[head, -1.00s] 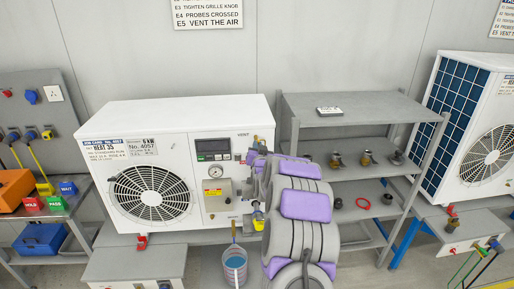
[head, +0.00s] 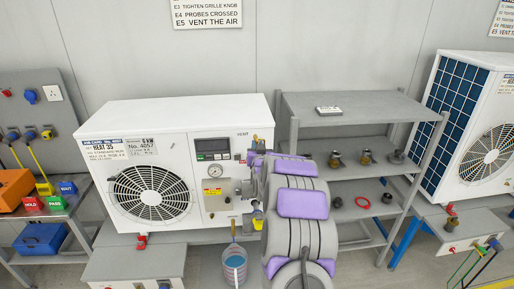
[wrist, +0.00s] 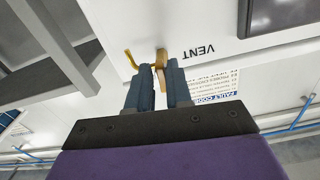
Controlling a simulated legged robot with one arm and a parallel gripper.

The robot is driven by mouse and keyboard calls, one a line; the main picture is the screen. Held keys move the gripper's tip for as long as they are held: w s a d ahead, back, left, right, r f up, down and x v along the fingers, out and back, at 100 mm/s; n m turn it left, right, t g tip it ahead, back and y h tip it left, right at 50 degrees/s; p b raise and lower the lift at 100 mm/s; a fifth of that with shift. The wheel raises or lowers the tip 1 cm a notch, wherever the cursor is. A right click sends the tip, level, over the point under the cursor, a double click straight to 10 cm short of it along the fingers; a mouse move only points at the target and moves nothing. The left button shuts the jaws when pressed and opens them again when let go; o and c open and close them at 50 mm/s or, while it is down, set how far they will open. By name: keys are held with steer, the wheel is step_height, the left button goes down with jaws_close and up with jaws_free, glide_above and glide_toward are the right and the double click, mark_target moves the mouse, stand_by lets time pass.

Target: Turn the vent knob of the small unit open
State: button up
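The small unit (head: 205,115) is a white box with a fan grille, stickers and a small display panel, standing on a grey bench. Its VENT label (head: 242,134) is at the upper right of the front and reads upside down in the wrist view (wrist: 198,52). The brass vent knob (wrist: 162,57) is beside the label. My gripper (wrist: 164,72) is at the knob, with its two dark fingers close together and the brass piece at and between their tips. Whether they press on it I cannot tell. In the head view my arm hides most of the knob area.
A grey shelf (head: 355,105) with brass fittings and a red ring stands right of the unit. A bucket (head: 234,268) hangs below the unit's front. A larger unit (head: 485,130) is at the far right. A side table with coloured blocks and a blue box (head: 40,238) is at left.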

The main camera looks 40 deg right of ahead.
steer(key=shift+o, duration=1.1)
steer(key=v, duration=1.7)
steer(key=shift+s+p, duration=0.15)
steer(key=shift+p, duration=0.2)
steer(key=shift+f, duration=0.1)
